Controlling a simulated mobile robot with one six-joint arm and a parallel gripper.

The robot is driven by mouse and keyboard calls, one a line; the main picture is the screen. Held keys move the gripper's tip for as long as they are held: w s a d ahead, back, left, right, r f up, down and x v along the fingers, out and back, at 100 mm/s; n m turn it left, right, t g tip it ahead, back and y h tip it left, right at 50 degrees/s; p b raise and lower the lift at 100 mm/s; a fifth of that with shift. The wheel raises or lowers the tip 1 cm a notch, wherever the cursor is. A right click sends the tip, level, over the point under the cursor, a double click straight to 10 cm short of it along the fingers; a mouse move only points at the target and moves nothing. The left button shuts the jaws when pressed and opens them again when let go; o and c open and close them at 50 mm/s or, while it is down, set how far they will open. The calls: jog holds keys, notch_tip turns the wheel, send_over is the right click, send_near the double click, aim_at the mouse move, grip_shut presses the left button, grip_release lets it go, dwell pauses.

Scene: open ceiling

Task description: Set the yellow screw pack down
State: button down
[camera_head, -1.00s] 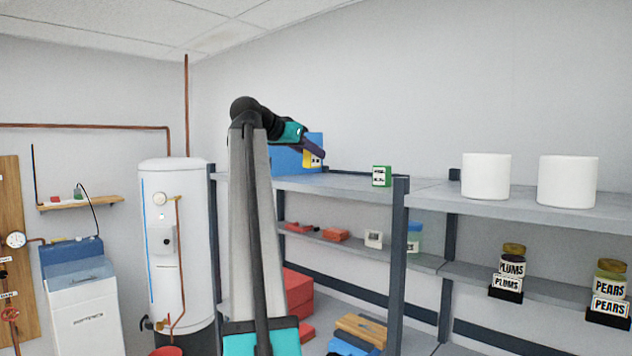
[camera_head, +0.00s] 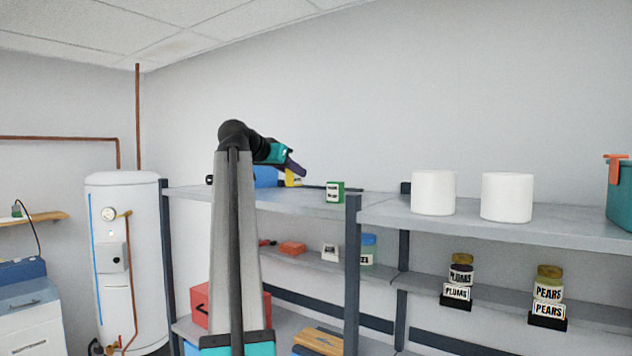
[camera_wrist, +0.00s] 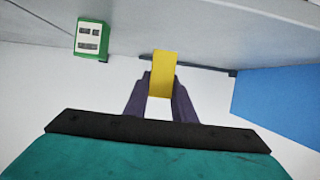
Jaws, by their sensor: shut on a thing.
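The yellow screw pack (camera_wrist: 163,73) is held between the two dark fingers of my gripper (camera_wrist: 160,100) in the wrist view. In the head view my gripper (camera_head: 297,170) is above the top shelf (camera_head: 290,204) at its left part, and a small piece of the yellow pack (camera_head: 292,178) shows at the fingertips. The pack's underside and its gap to the shelf are not clear. A green pack with a white label (camera_head: 335,191) stands on the top shelf to the right; it also shows in the wrist view (camera_wrist: 91,39).
A blue box (camera_head: 266,177) stands behind my gripper on the top shelf, and it shows at right in the wrist view (camera_wrist: 280,103). Two white rolls (camera_head: 433,192) stand on the right-hand shelf. The top shelf between the gripper and the green pack looks bare.

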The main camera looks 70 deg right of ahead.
jog(key=s+d, duration=0.1)
jog(key=s+d+p, duration=0.1)
jog(key=s+d, duration=0.2)
jog(key=d, duration=0.1)
jog(key=shift+s+f+p, duration=0.25)
jog(key=shift+f+p, duration=0.05)
jog(key=shift+p, duration=0.05)
jog(key=shift+s+d+p, duration=0.3)
jog(key=shift+s+d, duration=0.1)
jog(key=shift+s, duration=0.05)
jog(key=shift+f+p, duration=0.8)
jog(key=shift+f, duration=1)
jog(key=c, duration=1.5)
grip_release()
